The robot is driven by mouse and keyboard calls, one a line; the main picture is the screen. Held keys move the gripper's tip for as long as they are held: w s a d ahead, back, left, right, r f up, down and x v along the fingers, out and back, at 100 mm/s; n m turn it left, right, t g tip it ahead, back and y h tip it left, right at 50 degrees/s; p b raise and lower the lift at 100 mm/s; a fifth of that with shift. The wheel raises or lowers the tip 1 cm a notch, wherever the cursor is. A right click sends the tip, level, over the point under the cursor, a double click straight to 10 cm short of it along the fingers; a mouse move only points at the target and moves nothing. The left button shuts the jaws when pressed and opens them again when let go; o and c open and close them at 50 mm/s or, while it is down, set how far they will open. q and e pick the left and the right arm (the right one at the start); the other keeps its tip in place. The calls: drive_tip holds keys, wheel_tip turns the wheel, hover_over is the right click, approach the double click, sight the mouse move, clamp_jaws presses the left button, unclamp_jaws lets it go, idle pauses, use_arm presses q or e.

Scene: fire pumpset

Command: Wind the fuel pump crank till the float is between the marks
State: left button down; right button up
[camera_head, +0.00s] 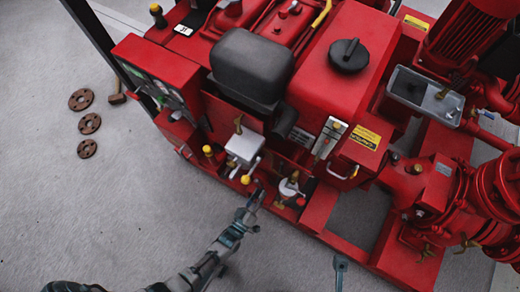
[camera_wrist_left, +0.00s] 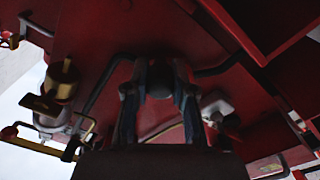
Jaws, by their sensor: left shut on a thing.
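My left gripper (camera_head: 256,198) reaches the front of the red pumpset from below. In the left wrist view its two fingers (camera_wrist_left: 160,92) are closed on a dark round crank knob (camera_wrist_left: 160,86), with dark rods beside it against a red panel. In the head view the crank is mostly hidden at the fingertips. A small silver pump body (camera_head: 289,187) with brass parts sits just right of the gripper. A pale upright gauge (camera_head: 328,138) is on the red tank (camera_head: 340,70); its float and marks are too small to read. A teal-grey tip (camera_head: 340,265), probably my right gripper, shows at the bottom edge.
A silver box (camera_head: 244,148) with levers and a yellow knob (camera_head: 246,180) stand close to the left gripper. A red control cabinet (camera_head: 155,75) is at left, and a red frame edge (camera_head: 320,208) at right. Grey floor (camera_head: 90,200) is clear in front; rusty flanges (camera_head: 90,124) lie left.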

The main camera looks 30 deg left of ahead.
use_arm(q)
drive_tip(key=shift+s+a+f+m, duration=0.15)
drive_tip(key=shift+f+m, duration=0.15)
drive_tip(key=shift+m, duration=0.45)
drive_tip(key=shift+w+a+f+m, duration=0.15)
drive_tip(key=shift+f+m, duration=0.15)
drive_tip(key=shift+m, duration=0.45)
drive_tip(key=shift+s+a+f, duration=0.1)
drive_tip(key=shift+s, duration=0.05)
drive_tip(key=c, duration=1)
unclamp_jaws()
drive_tip(key=s, duration=0.7)
drive_tip(key=shift+s+a, duration=0.15)
